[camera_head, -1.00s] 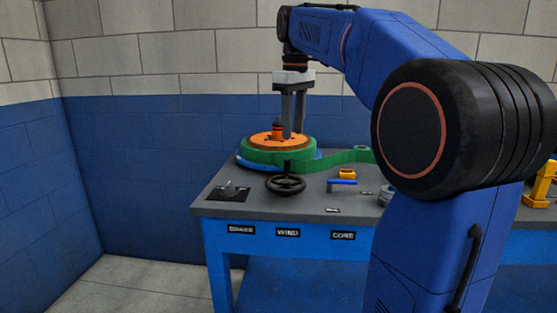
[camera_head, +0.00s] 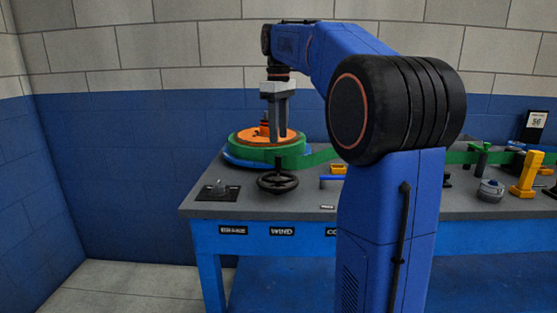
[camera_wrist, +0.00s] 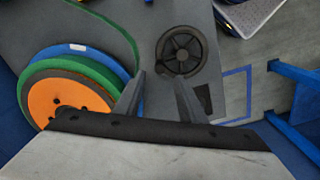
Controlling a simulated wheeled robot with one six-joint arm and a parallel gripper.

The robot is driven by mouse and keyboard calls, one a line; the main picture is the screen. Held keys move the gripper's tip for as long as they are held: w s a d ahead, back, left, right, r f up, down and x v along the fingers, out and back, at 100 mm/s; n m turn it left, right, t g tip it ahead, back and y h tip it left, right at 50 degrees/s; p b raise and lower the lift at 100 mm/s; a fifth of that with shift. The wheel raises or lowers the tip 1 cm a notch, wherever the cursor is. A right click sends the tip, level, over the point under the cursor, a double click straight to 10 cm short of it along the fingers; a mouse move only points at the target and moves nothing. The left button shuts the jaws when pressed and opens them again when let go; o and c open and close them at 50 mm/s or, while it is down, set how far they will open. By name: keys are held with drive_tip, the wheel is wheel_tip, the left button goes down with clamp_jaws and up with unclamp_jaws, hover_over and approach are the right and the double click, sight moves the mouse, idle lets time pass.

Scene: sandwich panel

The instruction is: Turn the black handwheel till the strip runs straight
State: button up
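The black handwheel (camera_head: 278,182) sits at the bench's front left, below the reel. It shows whole in the wrist view (camera_wrist: 181,51), just beyond my fingertips. My gripper (camera_head: 278,137) points down over the near side of the reel, short of the wheel. Its two fingers stand apart with nothing between them in the wrist view (camera_wrist: 160,80). The green strip (camera_head: 320,156) leaves the green reel with its orange hub (camera_head: 255,138) and runs right. My arm hides part of it; it reappears further right. I cannot tell whether it runs straight.
A black plate with a small lever (camera_head: 217,191) lies left of the wheel. A blue-handled part (camera_head: 331,180) and a yellow block (camera_head: 338,169) lie to its right. At the right stand a silver knob (camera_head: 490,190), a yellow bracket (camera_head: 526,175) and a "56" sign (camera_head: 536,122).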

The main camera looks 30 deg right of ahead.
sight(279, 159)
wheel_tip(279, 159, down, 10)
drive_tip(key=shift+r, duration=0.25)
drive_tip(key=shift+c, duration=0.2)
clamp_jaws()
